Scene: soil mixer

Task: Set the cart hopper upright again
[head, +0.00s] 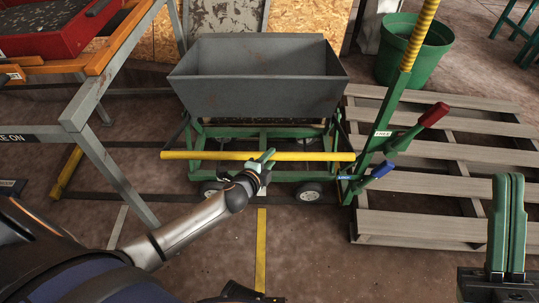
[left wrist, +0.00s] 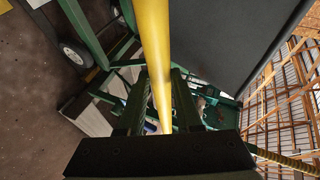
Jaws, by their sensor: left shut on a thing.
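The grey cart hopper (head: 258,92) sits on the green wheeled cart frame (head: 262,178), its open mouth facing up and its sloped front wall toward me. A yellow bar (head: 205,155) runs across the front of the cart, below the hopper. My left gripper (head: 264,160) is shut on this bar near its middle. In the left wrist view the yellow bar (left wrist: 153,50) passes between the fingers, with the grey hopper wall (left wrist: 215,45) beside it. My right gripper (head: 506,228) is at the lower right, pointing up, fingers together, apart from everything.
A green post with a red-handled lever (head: 433,115) and a blue-handled lever (head: 381,170) stands right of the cart. A wooden pallet (head: 425,229) lies behind it, with a green bin (head: 427,62) beyond. A grey and orange stand (head: 88,95) with a red tray (head: 60,40) is left.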

